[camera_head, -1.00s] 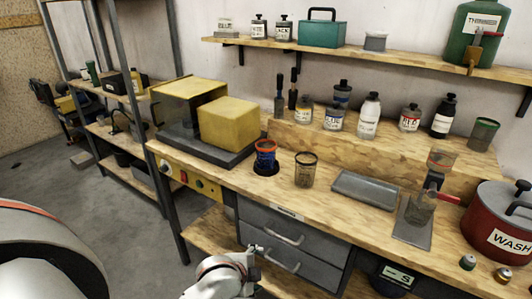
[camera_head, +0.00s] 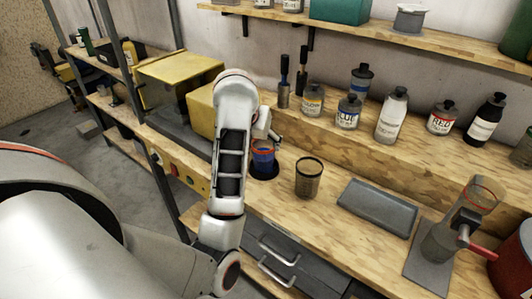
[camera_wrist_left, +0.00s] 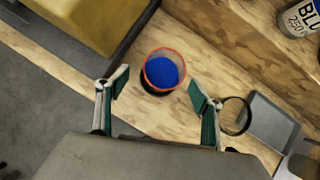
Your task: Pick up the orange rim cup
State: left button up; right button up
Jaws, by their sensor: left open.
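The orange rim cup (camera_head: 263,158) stands upright on a dark round base on the wooden bench. It has clear sides and blue contents, seen from above in the wrist view (camera_wrist_left: 162,72). My left gripper (camera_head: 269,132) is at the cup, partly hidden by my own arm in the head view. In the wrist view the left gripper (camera_wrist_left: 158,88) is open, with one finger on each side of the cup's near side and gaps between. Whether the fingertips are at rim height I cannot tell. My right gripper is not in view.
A dark-rimmed cup (camera_head: 308,178) stands close to the right; it also shows beside the right finger in the wrist view (camera_wrist_left: 236,116). A grey tray (camera_head: 377,205) lies further right. A yellow block (camera_head: 201,108) is to the left. Bottles line the raised shelf behind.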

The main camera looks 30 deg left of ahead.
aim_at(264, 157)
pick_arm(q)
jog(key=shift+w+a+f, duration=0.15)
jog(key=shift+f, duration=0.5)
jog(key=shift+d+x, duration=0.25)
jog(key=shift+x, duration=1.15)
jog(key=shift+d+x, duration=0.2)
jog(key=shift+x, duration=1.15)
jog(key=shift+w, duration=0.15)
jog(key=c, duration=1.5)
